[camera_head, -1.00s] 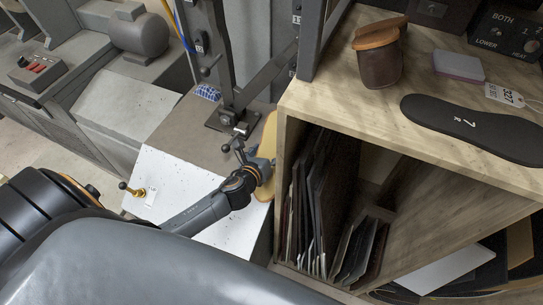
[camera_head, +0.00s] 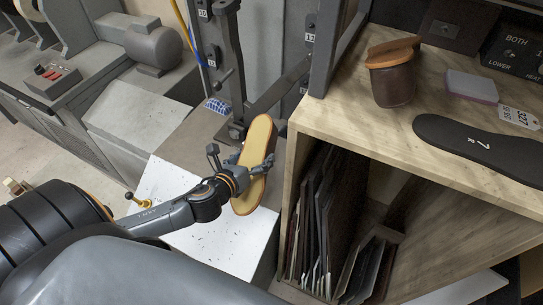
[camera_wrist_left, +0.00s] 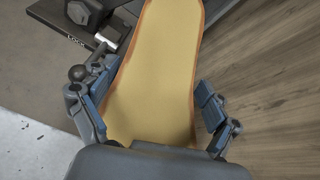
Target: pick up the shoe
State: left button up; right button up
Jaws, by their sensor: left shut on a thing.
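The shoe (camera_head: 254,150) shows its long tan sole with an orange-brown edge toward the head camera. My left gripper (camera_head: 240,163) is shut on it across its width, in front of the machine's dark upright. In the left wrist view the shoe (camera_wrist_left: 155,75) runs upward from between the two blue-padded fingers of the left gripper (camera_wrist_left: 152,105), one on each side. The shoe's upper is hidden. My right gripper is not in view.
A wooden bench (camera_head: 345,115) stands right of the shoe, with dark sheets in its cubby. On it lie a black insole (camera_head: 480,145), a brown jar (camera_head: 393,82) and a mauve block (camera_head: 471,87). A white-topped surface (camera_head: 165,185) lies below the arm.

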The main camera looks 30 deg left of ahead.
pick_arm(q)
jog(key=s+a+b, duration=0.2)
jog(key=s+a, duration=0.6)
jog(key=s, duration=0.1)
jog(key=shift+s, duration=0.15)
jog(key=shift+a, duration=0.15)
dwell(0.7)
